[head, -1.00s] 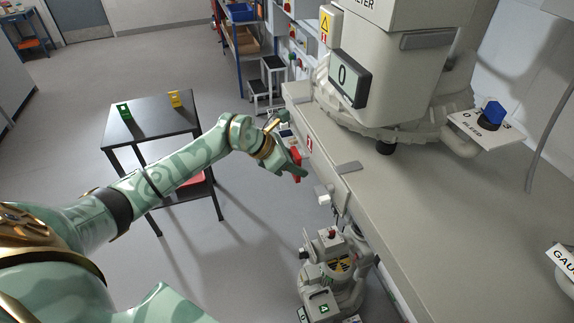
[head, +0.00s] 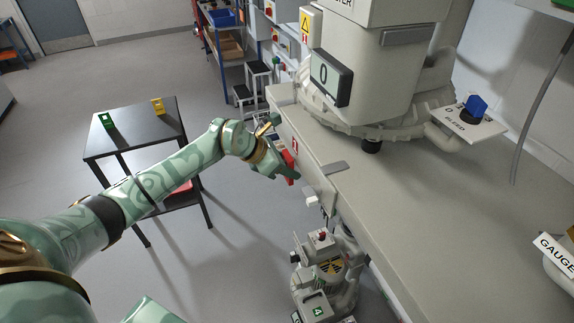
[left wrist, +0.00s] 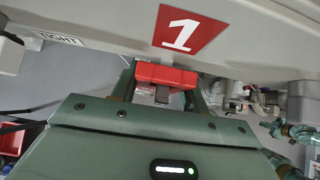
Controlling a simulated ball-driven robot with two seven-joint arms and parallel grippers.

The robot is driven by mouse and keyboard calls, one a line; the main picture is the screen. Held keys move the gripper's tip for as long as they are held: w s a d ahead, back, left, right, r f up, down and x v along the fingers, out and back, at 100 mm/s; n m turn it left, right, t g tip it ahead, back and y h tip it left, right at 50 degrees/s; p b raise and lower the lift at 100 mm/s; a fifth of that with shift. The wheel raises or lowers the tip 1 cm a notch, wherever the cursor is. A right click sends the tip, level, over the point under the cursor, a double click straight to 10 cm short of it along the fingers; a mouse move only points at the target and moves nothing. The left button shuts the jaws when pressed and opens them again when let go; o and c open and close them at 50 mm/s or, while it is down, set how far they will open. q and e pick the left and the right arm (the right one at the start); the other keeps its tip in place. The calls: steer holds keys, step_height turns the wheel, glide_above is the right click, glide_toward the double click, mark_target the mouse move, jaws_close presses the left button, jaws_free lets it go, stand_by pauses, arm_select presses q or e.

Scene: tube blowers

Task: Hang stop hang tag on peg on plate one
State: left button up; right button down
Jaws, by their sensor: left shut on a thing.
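My left gripper (head: 287,172) is shut on a red tag (head: 290,161), taken to be the stop hang tag. The tag also shows between the fingers in the left wrist view (left wrist: 166,75); its lettering cannot be read. Plate one is a small red square (head: 294,145) on the side of the grey bench, just above the tag in the head view. In the left wrist view the plate (left wrist: 186,30) shows a white "1", close above the tag. I cannot make out the peg, nor whether the tag touches anything. My right gripper does not show clearly.
The grey bench (head: 420,230) with a large machine (head: 365,70) runs along the right. A small machine (head: 328,268) stands below the bench edge. A black table (head: 140,135) holds a green tag (head: 106,121) and a yellow tag (head: 158,105). The floor between is clear.

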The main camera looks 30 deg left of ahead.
arm_select(q)
steer(key=o, duration=1)
steer(key=shift+o, duration=0.2)
